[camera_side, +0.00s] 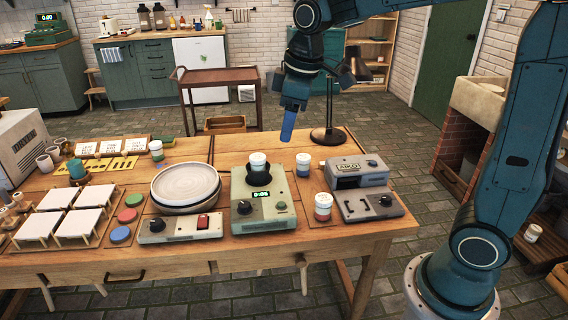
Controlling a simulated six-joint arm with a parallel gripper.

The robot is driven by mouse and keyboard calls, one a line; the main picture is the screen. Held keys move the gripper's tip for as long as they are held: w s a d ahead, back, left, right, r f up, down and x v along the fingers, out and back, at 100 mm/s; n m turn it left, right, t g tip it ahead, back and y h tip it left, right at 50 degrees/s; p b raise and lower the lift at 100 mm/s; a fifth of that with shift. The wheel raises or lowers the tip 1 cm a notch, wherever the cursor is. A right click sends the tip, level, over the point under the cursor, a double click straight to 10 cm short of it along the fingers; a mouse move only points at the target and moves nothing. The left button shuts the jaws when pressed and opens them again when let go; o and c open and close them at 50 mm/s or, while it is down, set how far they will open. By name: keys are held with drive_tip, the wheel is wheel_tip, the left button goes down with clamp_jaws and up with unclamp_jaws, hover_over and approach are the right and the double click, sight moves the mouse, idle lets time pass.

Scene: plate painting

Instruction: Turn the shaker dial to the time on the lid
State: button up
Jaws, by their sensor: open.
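The shaker (262,222), a grey-green box, stands near the front of the table. A jar with a white lid (258,157) sits upright in its dark holder. Its display (261,194) has small lit green digits, perhaps 0:05. A round dark dial (244,207) is on the left of its front panel, and a smaller knob (281,206) is on the right. Any writing on the lid is too small to read. My gripper (287,138) is open and empty, pointing down above and behind the shaker, apart from it. Its finger gap is not clear from this side.
A grey device (368,190) and loose jars (303,164) (323,206) stand right of the shaker. Left are a stacked plate wheel (186,184), a control box with a red switch (181,228), and coloured discs (127,215). A black lamp (330,135) stands behind.

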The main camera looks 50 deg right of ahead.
drive_tip(key=w+f+n+g, duration=0.1)
drive_tip(key=w+f+n, duration=0.2)
drive_tip(key=w+f, duration=0.45)
drive_tip(key=n+g, duration=0.2)
hover_over(244, 204)
wheel_tip(244, 204, down, 8)
drive_tip(key=shift+f, duration=0.25)
drive_tip(key=shift+f, duration=0.15)
wheel_tip(244, 204, down, 14)
drive_tip(key=shift+r, duration=0.25)
drive_tip(key=c, duration=1)
